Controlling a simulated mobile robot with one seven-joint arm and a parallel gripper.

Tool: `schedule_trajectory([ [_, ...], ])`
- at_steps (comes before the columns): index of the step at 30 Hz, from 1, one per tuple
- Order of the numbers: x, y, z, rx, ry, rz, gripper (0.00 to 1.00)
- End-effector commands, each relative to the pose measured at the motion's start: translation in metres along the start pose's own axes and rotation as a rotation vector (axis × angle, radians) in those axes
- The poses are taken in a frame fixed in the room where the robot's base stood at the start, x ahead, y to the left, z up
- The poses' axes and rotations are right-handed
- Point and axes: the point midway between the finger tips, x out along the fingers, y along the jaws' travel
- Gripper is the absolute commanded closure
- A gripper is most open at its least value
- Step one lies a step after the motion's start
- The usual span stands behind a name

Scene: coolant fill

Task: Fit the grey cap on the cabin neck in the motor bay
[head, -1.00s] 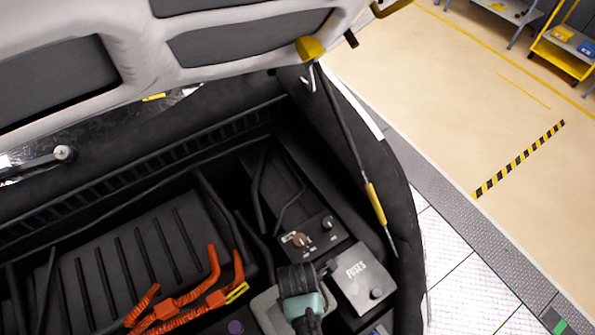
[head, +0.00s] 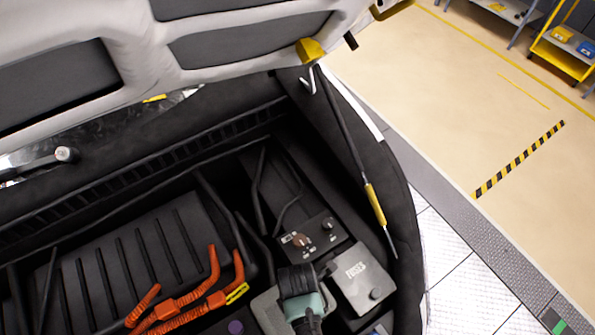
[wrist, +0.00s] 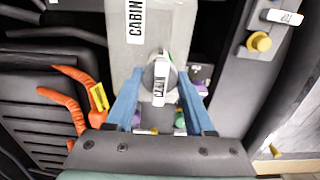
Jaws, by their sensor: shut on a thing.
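The grey cap (wrist: 160,74) is round and has a white tag marked CABIN across it in the wrist view. My gripper (wrist: 158,82) has its blue fingers on either side of the cap and is shut on it. The cap is in front of the pale grey tank (wrist: 122,50), whose label (wrist: 135,20) reads CABIN. The cabin neck is hidden behind the cap, so I cannot tell whether the cap touches it. In the head view my wrist is over the grey tank (head: 270,311), and the fingers and cap are hidden.
Orange cables (head: 190,305) with a yellow clip lie left of the tank. A grey fuse box (head: 360,280) stands close to the right. Purple (wrist: 136,118) and green (wrist: 180,121) parts show between my fingers. The raised bonnet (head: 240,45) hangs above the bay, beside its prop rod (head: 347,140).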

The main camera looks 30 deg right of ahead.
Motion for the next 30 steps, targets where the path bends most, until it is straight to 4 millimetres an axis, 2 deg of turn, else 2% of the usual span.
schedule_trajectory([
  [30,0.023,0.0,0.0,0.0,0.0,0.0,1.0],
])
